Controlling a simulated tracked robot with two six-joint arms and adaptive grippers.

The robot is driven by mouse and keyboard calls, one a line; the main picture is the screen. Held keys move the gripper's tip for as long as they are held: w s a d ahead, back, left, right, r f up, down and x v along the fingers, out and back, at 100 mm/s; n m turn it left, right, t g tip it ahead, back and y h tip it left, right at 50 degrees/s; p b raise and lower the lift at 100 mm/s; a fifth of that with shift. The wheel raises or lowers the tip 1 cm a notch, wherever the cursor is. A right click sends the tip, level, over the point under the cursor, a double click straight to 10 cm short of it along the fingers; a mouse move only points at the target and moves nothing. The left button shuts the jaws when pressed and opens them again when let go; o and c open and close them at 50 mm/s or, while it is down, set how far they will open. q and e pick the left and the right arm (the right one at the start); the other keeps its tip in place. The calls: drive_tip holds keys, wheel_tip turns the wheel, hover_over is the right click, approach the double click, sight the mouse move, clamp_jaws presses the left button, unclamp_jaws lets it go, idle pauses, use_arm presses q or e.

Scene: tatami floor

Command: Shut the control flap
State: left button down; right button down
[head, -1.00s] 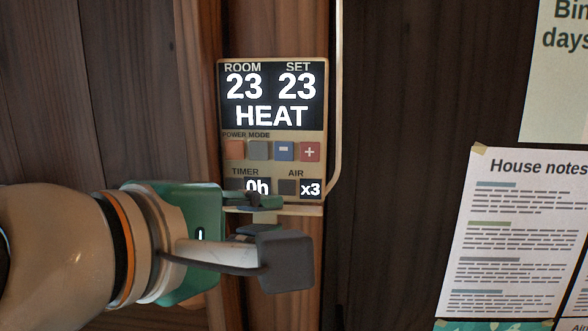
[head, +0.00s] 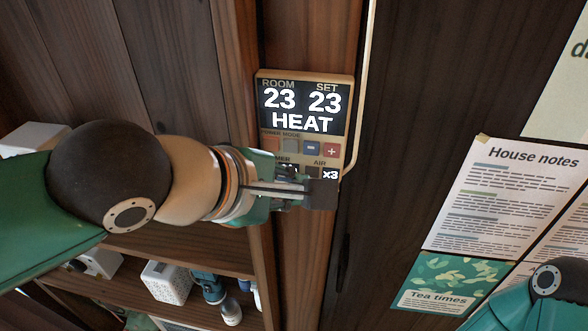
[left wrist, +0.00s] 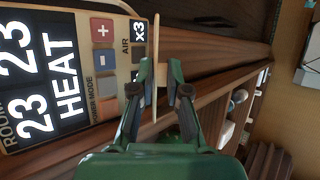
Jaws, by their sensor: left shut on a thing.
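The wall control panel (head: 346,110) has a lit screen reading ROOM 23, SET 23, HEAT. Its buttons are uncovered, and it shows sideways in the left wrist view (left wrist: 85,85). The control flap (left wrist: 155,65) is a thin beige plate at the panel's lower edge, seen nearly edge-on and standing out from the panel, open. My left gripper (left wrist: 162,75) has one finger on each side of the flap and is shut on it. In the head view, this gripper (head: 305,190) covers the panel's lower left part and hides most of the flap. My right gripper is out of view.
A pale cable (head: 369,80) runs down along the panel's right side. Wooden shelves (head: 135,250) with a white box (head: 167,283) and bottles stand at lower left. House notes (head: 505,195) and a Tea times sheet (head: 440,284) hang on the right.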

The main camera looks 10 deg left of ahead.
use_arm(q)
drive_tip(key=shift+f, duration=0.25)
drive_tip(key=c, duration=1.2)
unclamp_jaws()
drive_tip(key=shift+r, duration=0.25)
drive_tip(key=v, duration=1.1)
drive_tip(key=shift+s+a+r, duration=0.2)
drive_tip(key=shift+s+a, duration=0.05)
drive_tip(key=shift+o, duration=0.2)
